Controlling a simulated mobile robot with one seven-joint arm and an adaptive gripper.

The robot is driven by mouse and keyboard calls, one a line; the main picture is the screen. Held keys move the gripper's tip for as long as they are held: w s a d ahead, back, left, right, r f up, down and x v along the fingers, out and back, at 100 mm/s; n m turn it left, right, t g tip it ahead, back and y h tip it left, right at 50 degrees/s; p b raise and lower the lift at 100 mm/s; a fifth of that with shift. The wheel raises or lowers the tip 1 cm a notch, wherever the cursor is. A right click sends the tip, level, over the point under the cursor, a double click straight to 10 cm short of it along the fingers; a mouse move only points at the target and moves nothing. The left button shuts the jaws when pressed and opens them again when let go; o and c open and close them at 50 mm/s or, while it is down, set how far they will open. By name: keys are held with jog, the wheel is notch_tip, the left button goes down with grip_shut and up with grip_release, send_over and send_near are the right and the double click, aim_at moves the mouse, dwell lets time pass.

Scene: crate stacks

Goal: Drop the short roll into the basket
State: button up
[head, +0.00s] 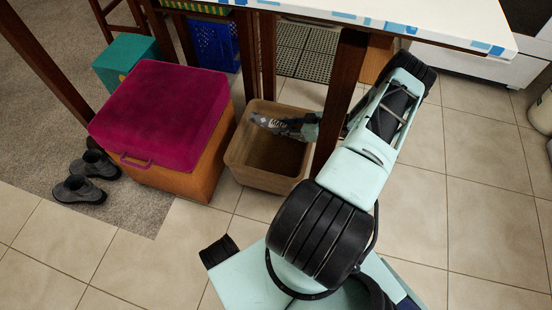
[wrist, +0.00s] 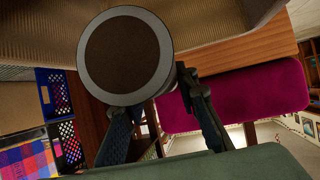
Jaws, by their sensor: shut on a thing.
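The short roll (wrist: 125,55) shows end-on in the wrist view, with a brown round face and a pale grey rim. My gripper (wrist: 155,95) is shut on it, one dark finger on each side. In the head view my gripper (head: 285,126) is at the open mouth of the tan basket (head: 238,158), near its far side. The roll is hard to make out there. The basket's ribbed wall (wrist: 225,25) shows behind the roll in the wrist view. Part of the basket's inside is hidden by my gripper.
An orange box with a magenta cushioned top (head: 165,105) stands left of the basket. A dark wooden table leg (head: 340,95) rises close to the basket's right, under a white tabletop (head: 400,15). Dark shoes (head: 80,190) lie at left. Tiled floor in front is clear.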

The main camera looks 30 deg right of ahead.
jog(key=o, duration=1.3)
jog(key=v, duration=1.2)
jog(key=shift+f, duration=0.1)
